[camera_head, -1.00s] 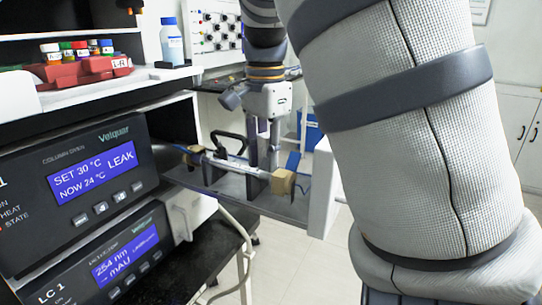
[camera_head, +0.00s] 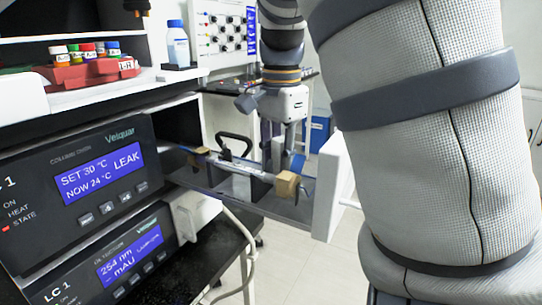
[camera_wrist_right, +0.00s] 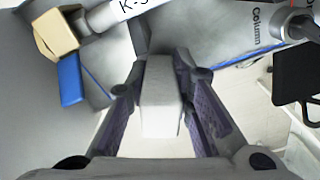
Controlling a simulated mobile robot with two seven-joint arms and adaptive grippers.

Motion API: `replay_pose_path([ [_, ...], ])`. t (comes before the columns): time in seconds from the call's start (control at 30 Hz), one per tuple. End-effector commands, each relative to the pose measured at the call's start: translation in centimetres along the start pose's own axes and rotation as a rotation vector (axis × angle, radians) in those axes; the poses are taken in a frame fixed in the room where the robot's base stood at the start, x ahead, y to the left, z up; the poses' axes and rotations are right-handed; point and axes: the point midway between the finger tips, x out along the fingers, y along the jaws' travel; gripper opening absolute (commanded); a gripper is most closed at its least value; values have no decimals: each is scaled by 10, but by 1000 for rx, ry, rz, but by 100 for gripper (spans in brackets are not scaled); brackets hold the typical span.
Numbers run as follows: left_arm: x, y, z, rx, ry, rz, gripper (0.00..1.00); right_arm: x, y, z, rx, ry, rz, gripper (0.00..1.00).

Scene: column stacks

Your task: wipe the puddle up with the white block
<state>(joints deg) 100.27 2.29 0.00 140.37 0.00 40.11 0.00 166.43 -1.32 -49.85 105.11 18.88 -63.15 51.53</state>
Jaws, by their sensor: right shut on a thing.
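The white block (camera_wrist_right: 160,95) is between the fingers of my right gripper (camera_wrist_right: 158,115), which is shut on it, in the right wrist view. In the head view my right gripper (camera_head: 277,165) points down into the open drawer (camera_head: 235,192) of the column oven, behind the column. The block is hidden there. I cannot make out the puddle in either view; the block and fingers cover part of the drawer floor. My left gripper is not in view.
The column (camera_head: 237,168) lies along the drawer between tan end blocks (camera_head: 287,184), close to my right gripper. The white drawer front (camera_head: 328,190) stands at the right. Oven panels (camera_head: 95,175) are at the left. A red vial rack (camera_head: 85,73) and a bottle (camera_head: 177,45) stand above.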

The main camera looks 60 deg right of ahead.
Motion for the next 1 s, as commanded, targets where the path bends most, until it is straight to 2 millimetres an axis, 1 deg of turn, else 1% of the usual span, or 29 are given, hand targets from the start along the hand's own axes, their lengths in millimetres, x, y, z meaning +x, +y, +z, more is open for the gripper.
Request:
replay_pose_path([
  [0.07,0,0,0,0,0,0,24,0,4,-1,0,0,0,5],
  [0.17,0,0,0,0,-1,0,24,1,2,-1,-1,1,0,5],
  [0.4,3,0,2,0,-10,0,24,2,-14,6,-1,2,1,5],
  [0.57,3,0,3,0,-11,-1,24,2,-19,8,-1,1,1,5],
  [0.8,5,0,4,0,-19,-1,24,1,-35,15,-1,1,1,5],
  [1.0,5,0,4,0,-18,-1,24,0,-37,16,0,0,-1,5],
])
